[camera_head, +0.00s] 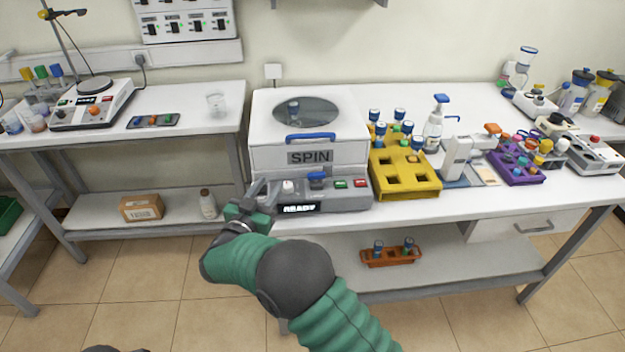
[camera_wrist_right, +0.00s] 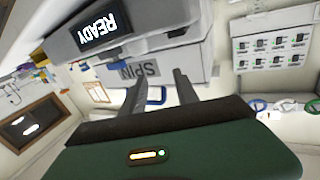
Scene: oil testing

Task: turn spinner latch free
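The spinner (camera_head: 309,130) is a white box with a round lid window, a blue lid handle (camera_head: 311,136) and a "SPIN" label. Its lid looks shut. A blue knob (camera_head: 317,177), which may be the latch, sits on the front panel beside a white knob (camera_head: 288,186). The display (camera_head: 299,208) reads "READY". My right gripper (camera_head: 260,192) is at the panel's left front corner, apart from the blue knob. In the right wrist view its two fingers (camera_wrist_right: 160,80) are apart with nothing between them, and the spinner (camera_wrist_right: 180,62) is behind. My left gripper is out of view.
A yellow rack (camera_head: 405,185) with vials stands close to the spinner's right. A pump bottle (camera_head: 434,122) and a purple rack (camera_head: 516,168) are farther right. A gap separates this bench from the left bench (camera_head: 190,110). A lower shelf holds an orange rack (camera_head: 390,256).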

